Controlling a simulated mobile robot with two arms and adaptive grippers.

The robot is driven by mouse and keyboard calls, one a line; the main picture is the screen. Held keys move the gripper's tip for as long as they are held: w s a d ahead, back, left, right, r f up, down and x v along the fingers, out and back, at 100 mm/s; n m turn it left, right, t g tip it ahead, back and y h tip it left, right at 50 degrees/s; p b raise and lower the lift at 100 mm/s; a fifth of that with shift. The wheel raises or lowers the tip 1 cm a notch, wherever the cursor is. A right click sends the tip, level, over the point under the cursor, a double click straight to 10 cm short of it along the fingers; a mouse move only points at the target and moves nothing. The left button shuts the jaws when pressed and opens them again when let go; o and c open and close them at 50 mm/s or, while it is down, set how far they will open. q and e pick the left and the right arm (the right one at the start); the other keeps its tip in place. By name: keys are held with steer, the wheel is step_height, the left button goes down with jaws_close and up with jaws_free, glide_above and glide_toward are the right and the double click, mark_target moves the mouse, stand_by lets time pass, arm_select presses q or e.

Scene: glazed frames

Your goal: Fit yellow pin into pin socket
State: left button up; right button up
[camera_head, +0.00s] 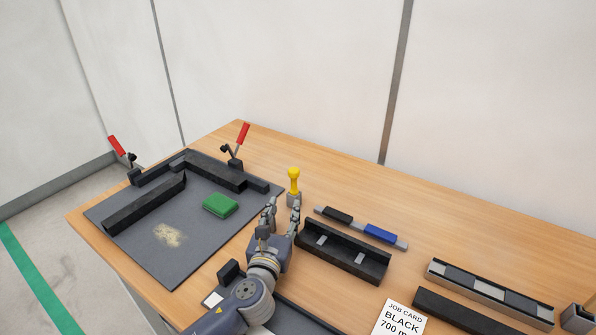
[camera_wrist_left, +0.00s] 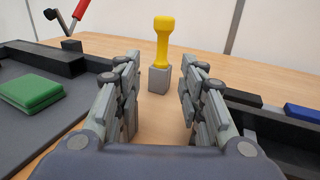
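The yellow pin (camera_head: 293,180) stands upright in or on a small grey block (camera_wrist_left: 158,79) on the table; I cannot tell how deep it sits. The pin also shows in the left wrist view (camera_wrist_left: 163,42), with a wide head and a narrower neck. My left gripper (camera_head: 284,202) is open and empty, its fingers pointing at the grey block from the near side. In the left wrist view the pin and block appear between the spread fingers, beyond the tips and not touched. I cannot tell whether this block is the pin socket.
A dark fixture plate (camera_head: 150,262) with black rails, red-handled clamps and a green block (camera_head: 220,204) lies left. A black channel (camera_head: 343,252) and a bar with a blue part (camera_head: 380,233) lie right. A job card (camera_head: 399,320) is in front. The table behind the pin is clear.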

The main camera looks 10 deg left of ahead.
mark_target(293, 185)
arm_select(q)
steer(key=w, duration=0.6)
steer(key=shift+w+r, duration=0.2)
steer(key=shift+w, duration=0.1)
steer(key=shift+w+d, duration=0.15)
steer(key=shift+w, duration=2.25)
jaws_close()
